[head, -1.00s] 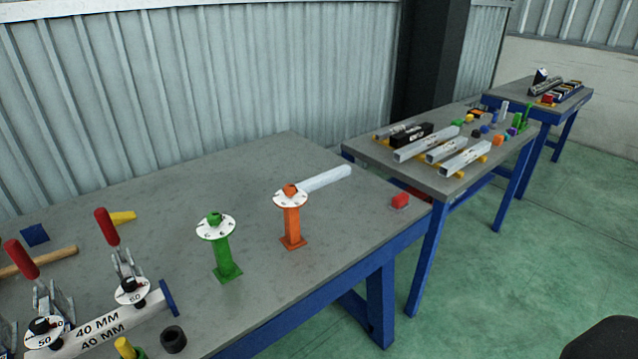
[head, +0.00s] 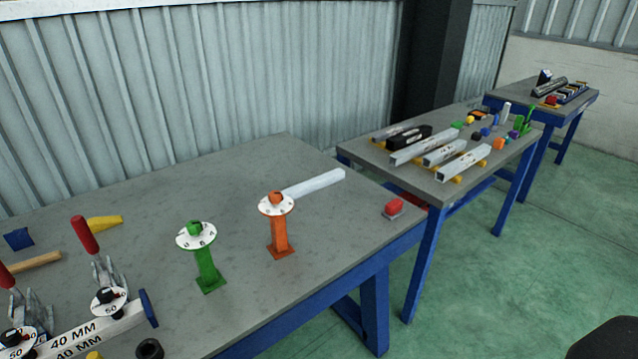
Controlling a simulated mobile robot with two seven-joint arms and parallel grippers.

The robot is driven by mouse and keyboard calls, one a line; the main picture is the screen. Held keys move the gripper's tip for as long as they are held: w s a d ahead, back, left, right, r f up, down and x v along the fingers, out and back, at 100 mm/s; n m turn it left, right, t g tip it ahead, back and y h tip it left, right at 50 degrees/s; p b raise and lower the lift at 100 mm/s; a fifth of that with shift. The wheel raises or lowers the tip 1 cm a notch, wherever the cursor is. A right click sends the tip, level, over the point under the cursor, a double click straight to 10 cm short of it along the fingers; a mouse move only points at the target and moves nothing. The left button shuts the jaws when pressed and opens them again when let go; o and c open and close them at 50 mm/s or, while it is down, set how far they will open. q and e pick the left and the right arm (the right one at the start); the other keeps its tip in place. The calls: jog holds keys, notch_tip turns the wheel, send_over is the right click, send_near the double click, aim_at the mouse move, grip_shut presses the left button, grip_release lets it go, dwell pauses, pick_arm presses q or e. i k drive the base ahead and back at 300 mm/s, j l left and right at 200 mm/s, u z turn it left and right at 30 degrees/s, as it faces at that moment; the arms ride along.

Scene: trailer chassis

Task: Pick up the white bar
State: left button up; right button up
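A plain white bar (head: 316,183) lies on the near table (head: 150,205), just behind the orange stand. Its near end is partly hidden by the white disc of that stand. Other pale bars, one of them (head: 462,160) with a dark mark, rest on yellow supports on the second table (head: 400,173). Neither of my grippers shows in the head view.
The orange stand (head: 280,238) and green stand (head: 207,268) stand upright near the front edge. A red button box (head: 393,208) sits at the right corner. Red-handled clamps (head: 85,235) and a "40 MM" bar (head: 95,332) are at lower left.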

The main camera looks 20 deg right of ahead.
aim_at(302, 189)
jog(key=i+l, duration=0.15)
jog(key=l, duration=0.3)
jog(key=i+l, duration=0.1)
jog(key=l, duration=0.4)
jog(key=i+l, duration=0.15)
jog(key=l, duration=0.3)
jog(key=i+l, duration=0.1)
jog(key=l, duration=0.35)
jog(key=i+l, duration=0.15)
jog(key=l, duration=0.35)
jog(key=i+l, duration=0.15)
jog(key=l, duration=0.3)
jog(key=i+l, duration=0.1)
jog(key=l, duration=0.35)
jog(key=i+l, duration=0.15)
jog(key=l, duration=0.35)
